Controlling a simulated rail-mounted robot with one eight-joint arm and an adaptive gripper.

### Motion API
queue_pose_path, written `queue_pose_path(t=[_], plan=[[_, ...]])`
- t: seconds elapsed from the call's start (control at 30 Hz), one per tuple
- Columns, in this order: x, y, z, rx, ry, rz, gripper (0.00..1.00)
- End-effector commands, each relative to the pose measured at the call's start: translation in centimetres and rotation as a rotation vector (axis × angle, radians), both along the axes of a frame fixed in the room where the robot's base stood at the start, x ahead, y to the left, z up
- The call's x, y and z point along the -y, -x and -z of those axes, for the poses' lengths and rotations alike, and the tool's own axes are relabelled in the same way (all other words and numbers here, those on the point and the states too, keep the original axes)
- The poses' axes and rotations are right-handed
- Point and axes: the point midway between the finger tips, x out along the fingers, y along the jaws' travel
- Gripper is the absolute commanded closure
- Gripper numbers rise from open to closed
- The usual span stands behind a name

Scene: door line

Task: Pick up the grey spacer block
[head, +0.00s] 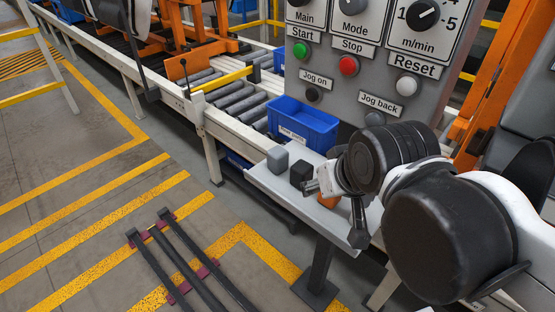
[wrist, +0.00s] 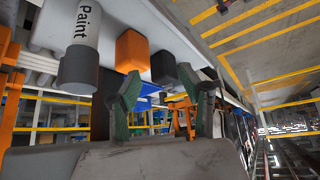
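The grey spacer block (head: 278,158) stands on a light grey shelf (head: 272,184), at the shelf's far left end in the head view. In the wrist view, a dark grey block (wrist: 187,76), partly behind a finger, appears to be it. My gripper (wrist: 165,97) is open, its two fingers apart with nothing held between them. In the head view my gripper is near the orange block, to the right of the grey block and apart from it.
A black block (head: 300,173) stands between the grey block and an orange block (head: 328,201), which my wrist partly hides. A blue bin (head: 303,125) and button panel (head: 365,65) stand behind the shelf.

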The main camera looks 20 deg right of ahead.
Motion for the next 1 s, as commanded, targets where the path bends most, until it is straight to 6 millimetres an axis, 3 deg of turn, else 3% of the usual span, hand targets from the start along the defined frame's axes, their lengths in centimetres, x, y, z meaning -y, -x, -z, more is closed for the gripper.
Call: queue_pose_path(t=[0.57,1.0], plan=[[0.0,-0.2,-0.2,-0.006,-0.007,0.008,0.55],[-0.9,-5.5,-3.7,-0.178,-0.170,0.271,0.55]])
